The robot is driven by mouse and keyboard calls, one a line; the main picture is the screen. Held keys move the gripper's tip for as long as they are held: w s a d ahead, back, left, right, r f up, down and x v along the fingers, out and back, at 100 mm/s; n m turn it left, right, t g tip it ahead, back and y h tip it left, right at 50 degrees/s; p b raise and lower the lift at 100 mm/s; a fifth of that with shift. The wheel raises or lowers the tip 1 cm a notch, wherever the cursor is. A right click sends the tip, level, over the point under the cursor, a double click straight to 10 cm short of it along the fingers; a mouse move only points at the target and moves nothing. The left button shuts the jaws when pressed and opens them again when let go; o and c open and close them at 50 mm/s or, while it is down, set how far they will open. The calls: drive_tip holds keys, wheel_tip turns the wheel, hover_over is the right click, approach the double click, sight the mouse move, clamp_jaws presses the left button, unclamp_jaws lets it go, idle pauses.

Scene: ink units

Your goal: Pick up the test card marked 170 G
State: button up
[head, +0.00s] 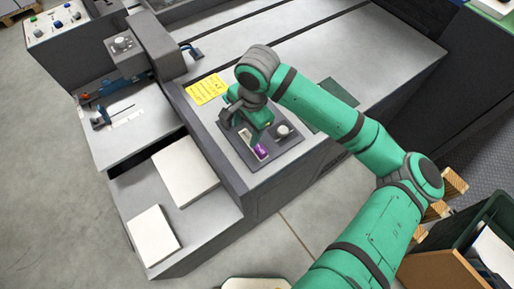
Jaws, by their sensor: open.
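No marking 170 G can be read in the head view, so I cannot tell which piece is that test card. A small white piece (256,138) with a purple part (262,151) sits at the dark square panel (236,141) on the corner of the grey machine. My gripper (253,129) is open and points down over this panel, very close to the white piece. The gripper and wrist hide part of the panel. I cannot tell whether the fingers touch anything.
A round knob (283,130) stands beside the gripper on the panel. A yellow sheet (206,89) lies behind it. White paper stacks (185,170) lie on the lower shelf at left. A dark green mat (338,92) lies behind my arm. A crate (490,215) stands at right.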

drive_tip(key=h, duration=0.1)
hover_over(261, 149)
drive_tip(key=shift+m+g+h, duration=0.3)
drive_tip(key=shift+m+g, duration=0.1)
drive_tip(key=shift+m, duration=0.1)
drive_tip(key=f, duration=0.4)
drive_tip(key=shift+s+f, duration=0.35)
drive_tip(key=shift+w+f, duration=0.15)
drive_tip(key=shift+f, duration=1.35)
drive_tip(key=shift+w+f, duration=0.1)
drive_tip(key=shift+f, duration=1.4)
drive_tip(key=c, duration=1.2)
drive_tip(key=shift+r, duration=0.1)
